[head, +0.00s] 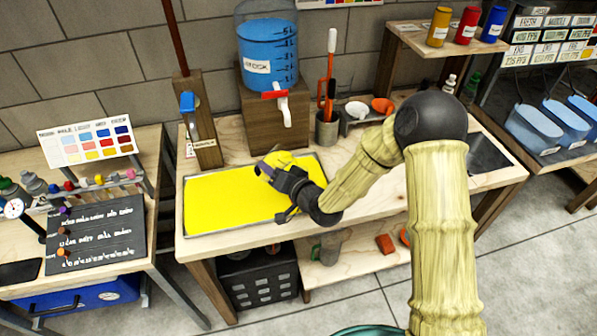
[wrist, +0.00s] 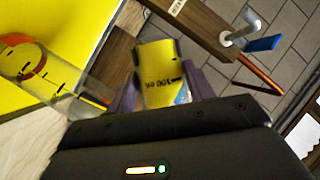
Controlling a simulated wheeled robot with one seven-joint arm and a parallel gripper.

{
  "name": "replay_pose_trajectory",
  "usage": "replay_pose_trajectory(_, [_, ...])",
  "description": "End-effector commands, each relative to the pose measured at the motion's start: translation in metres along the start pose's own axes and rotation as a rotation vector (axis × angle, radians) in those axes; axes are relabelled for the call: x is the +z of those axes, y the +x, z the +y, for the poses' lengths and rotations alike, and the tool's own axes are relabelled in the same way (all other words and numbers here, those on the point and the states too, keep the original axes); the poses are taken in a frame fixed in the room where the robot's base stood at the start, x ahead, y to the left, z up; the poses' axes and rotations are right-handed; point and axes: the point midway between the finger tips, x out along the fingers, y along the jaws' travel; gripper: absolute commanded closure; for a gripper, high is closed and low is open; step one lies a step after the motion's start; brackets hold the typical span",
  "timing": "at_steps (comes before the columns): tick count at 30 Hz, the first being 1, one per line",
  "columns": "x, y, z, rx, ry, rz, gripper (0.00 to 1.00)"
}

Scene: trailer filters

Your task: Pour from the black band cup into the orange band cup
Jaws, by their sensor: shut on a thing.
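My gripper (wrist: 161,80) has its purple fingers on either side of a cup (wrist: 160,62) that shows yellow with dark markings. The cup is held between them and looks tilted; its black band cannot be made out. The clear cup with an orange band (wrist: 27,62) is to the left in the wrist view, apart from the held cup, with yellow showing through it. In the head view my gripper (head: 272,170) is over the right part of the yellow tray (head: 184,215), with a yellow cup-like shape at its tip. The orange band cup cannot be made out there.
A blue-filled dispenser (head: 268,60) with a red-and-white tap stands on a wooden block (head: 262,120) behind the tray. A wooden post (head: 205,140) with a blue handle is at the back left. A holder with tools (head: 327,130) and small bowls (head: 382,105) stand further right.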

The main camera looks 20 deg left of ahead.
Motion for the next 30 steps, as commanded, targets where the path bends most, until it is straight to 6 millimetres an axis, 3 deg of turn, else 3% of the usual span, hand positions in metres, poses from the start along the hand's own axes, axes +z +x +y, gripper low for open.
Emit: replay_pose_trajectory(30, [0.0018,0.0013,-0.0010,-0.033,0.063,0.009,0.77])
